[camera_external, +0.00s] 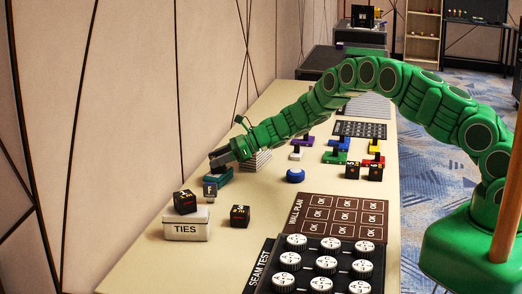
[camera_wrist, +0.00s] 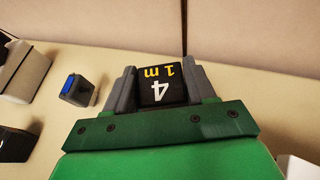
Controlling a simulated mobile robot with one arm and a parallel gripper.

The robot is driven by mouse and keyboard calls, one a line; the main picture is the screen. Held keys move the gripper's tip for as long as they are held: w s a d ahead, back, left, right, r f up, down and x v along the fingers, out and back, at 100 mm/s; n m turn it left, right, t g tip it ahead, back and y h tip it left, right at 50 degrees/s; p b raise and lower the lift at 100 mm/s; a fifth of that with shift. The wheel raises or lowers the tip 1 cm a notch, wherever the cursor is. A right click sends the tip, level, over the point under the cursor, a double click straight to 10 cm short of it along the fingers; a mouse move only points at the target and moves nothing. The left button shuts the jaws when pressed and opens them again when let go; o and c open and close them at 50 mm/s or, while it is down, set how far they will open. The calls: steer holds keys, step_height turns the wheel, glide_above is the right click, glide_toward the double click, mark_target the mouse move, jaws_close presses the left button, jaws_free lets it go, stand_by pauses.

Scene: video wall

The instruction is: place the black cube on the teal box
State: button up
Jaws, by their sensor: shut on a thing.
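My gripper (camera_wrist: 160,88) is shut on a black cube (camera_wrist: 160,82) marked "4" and "1 m" in the wrist view. In the external view my gripper (camera_external: 218,158) is over the far left part of the table, right above the teal box (camera_external: 218,176). The held cube is hard to make out there against the dark fingers. I cannot tell whether it touches the teal box or hangs just above it. In the wrist view the teal box is mostly or wholly hidden behind my gripper.
A white TIES box (camera_external: 186,228) bears another black cube (camera_external: 185,202); a further black cube (camera_external: 240,215) stands beside it. A small grey block (camera_external: 210,192) is close in front of the teal box. The wall (camera_external: 140,110) runs along the left.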

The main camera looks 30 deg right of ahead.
steer(key=o, duration=1.1)
steer(key=shift+c, duration=0.2)
steer(key=shift+r, duration=0.15)
steer(key=v, duration=1.2)
steer(key=shift+r, duration=0.1)
